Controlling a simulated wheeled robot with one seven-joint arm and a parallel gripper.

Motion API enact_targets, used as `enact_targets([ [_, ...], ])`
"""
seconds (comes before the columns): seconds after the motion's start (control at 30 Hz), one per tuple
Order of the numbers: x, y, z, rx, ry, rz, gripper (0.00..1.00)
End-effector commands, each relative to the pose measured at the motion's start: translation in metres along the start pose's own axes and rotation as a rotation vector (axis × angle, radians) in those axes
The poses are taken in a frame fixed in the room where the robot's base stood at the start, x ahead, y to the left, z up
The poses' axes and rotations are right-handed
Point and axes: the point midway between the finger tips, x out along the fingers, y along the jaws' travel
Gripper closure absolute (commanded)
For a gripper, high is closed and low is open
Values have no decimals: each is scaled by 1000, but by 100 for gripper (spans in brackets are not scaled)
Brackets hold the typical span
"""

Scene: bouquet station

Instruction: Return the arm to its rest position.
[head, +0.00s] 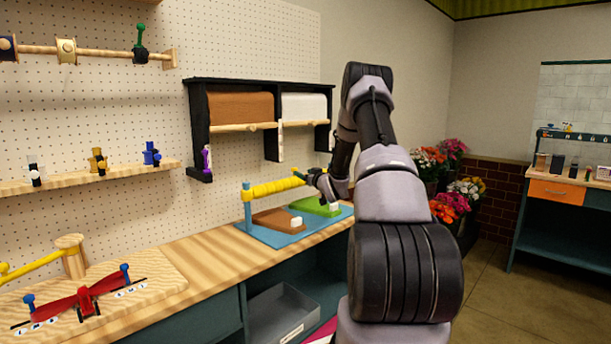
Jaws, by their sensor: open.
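My arm is stretched out forward over the wooden workbench (205,255), bent at the elbow. My gripper (316,178) is small and dark in this view, at the far end of the bench. It is open, close to the green-tipped right end of a yellow roller bar (273,188). I cannot tell whether it touches the bar. The bar is held by a blue post on a blue base board (270,237). A brown pad (275,221) and a green pad (312,208), each with a white block, lie on that board. My forearm hides part of the bench's far end.
A black wall rack (193,125) with brown and white paper rolls hangs behind the gripper. A red tool (85,298) lies on a wooden board at front left. A grey bin (290,312) sits under the bench. Flowers (450,200) and a second bench (560,215) stand right.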

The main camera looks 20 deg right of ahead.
Motion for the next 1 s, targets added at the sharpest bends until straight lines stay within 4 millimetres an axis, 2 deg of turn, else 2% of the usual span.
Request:
enact_targets([
  [0.17,-9,-1,-1,0,1,-1,36],
  [0.67,-9,-2,-4,-1,-2,1,36],
  [0.77,-10,-7,-21,0,-25,13,36],
  [0.87,-15,-18,-54,2,-75,41,36],
  [1.0,-36,-43,-107,17,-175,95,36],
])
